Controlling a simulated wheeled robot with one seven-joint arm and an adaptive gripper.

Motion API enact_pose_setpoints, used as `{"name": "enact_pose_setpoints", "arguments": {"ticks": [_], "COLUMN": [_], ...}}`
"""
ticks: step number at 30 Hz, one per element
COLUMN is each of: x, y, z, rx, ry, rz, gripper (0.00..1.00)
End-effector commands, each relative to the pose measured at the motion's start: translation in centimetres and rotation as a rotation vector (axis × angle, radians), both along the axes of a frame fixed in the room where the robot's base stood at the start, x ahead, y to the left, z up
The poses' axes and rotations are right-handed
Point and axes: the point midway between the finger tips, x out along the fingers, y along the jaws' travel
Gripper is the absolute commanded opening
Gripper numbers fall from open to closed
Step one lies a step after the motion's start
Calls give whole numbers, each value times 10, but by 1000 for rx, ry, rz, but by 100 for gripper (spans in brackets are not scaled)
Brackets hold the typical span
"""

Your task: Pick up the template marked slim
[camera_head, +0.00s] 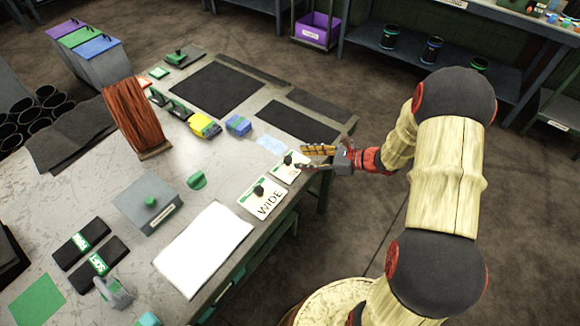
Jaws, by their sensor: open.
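A small white template (281,175) with a black knob lies near the table's right edge. Its lettering is too small and partly covered to read. A larger white template marked WIDE (272,203), with a green strip and a black knob, lies just in front of it to the left. My gripper (304,158) is open, its fingers pointing left at the smaller template's knob. One finger shows behind the knob and the other near its right side. I cannot tell whether they touch it.
The grey worktable (85,205) also holds a white sheet (203,248), a grey box with a green knob (148,203), a copper-coloured bundle (138,115), and yellow (204,125) and blue (238,125) blocks. Black mats (218,89) lie at the back. Bare floor lies right of the table.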

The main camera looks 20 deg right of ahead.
Motion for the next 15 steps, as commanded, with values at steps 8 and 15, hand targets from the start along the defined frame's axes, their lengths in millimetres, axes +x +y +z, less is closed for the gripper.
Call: {"name": "enact_pose_setpoints", "arguments": {"ticks": [8, 15], "x": [13, 26], "y": [31, 44], "z": [-16, -22], "rx": [-2, -3], "ry": [-1, -1], "rz": [4, 1], "gripper": [44, 44]}}
